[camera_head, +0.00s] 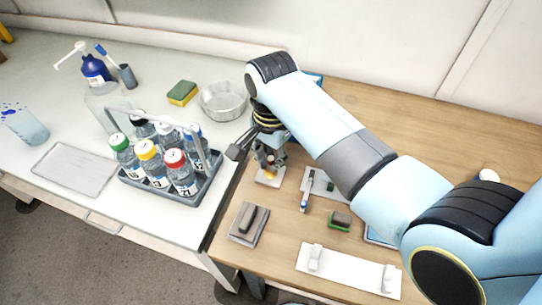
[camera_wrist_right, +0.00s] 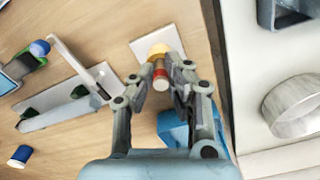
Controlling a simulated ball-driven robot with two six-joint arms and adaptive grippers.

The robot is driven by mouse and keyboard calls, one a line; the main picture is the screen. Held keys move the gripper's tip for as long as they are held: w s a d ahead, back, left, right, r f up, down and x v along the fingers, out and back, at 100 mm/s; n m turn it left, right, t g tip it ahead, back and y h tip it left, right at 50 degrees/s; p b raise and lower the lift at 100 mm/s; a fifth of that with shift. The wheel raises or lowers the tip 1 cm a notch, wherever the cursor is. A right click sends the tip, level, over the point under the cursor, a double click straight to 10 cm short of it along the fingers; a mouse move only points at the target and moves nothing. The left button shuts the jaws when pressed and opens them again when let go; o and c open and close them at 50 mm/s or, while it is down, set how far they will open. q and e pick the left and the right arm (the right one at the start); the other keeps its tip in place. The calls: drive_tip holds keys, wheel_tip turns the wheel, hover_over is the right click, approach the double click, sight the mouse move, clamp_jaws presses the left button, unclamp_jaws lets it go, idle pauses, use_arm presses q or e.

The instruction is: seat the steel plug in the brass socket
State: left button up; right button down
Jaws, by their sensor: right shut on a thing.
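The brass socket (camera_wrist_right: 157,50) is a yellow ring on a pale square plate (camera_wrist_right: 167,36) in the wrist view. In the head view the socket (camera_head: 270,174) shows low on its plate (camera_head: 262,181), under my right gripper. My right gripper (camera_head: 271,158) points down. In the wrist view its fingers (camera_wrist_right: 161,83) are closed around the steel plug (camera_wrist_right: 160,74), a small grey cylinder with a red band. The plug's far end lines up with the socket and overlaps it in view. I cannot tell whether it is inside or just above. My left gripper is not in view.
A bottle carrier (camera_head: 207,190) with several capped bottles stands left of the gripper. A metal bowl (camera_head: 223,101) and a sponge (camera_head: 182,92) lie behind it. A grey block (camera_head: 248,222), a blue-capped pen (camera_head: 307,190) and a white fixture (camera_head: 345,268) lie nearer on the wood.

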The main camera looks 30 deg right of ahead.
sight(271, 158)
drive_tip(key=shift+f, duration=0.1)
drive_tip(key=c, duration=1.4)
unclamp_jaws()
drive_tip(key=shift+o, duration=0.2)
wheel_tip(271, 158, up, 12)
drive_tip(key=shift+b, duration=0.45)
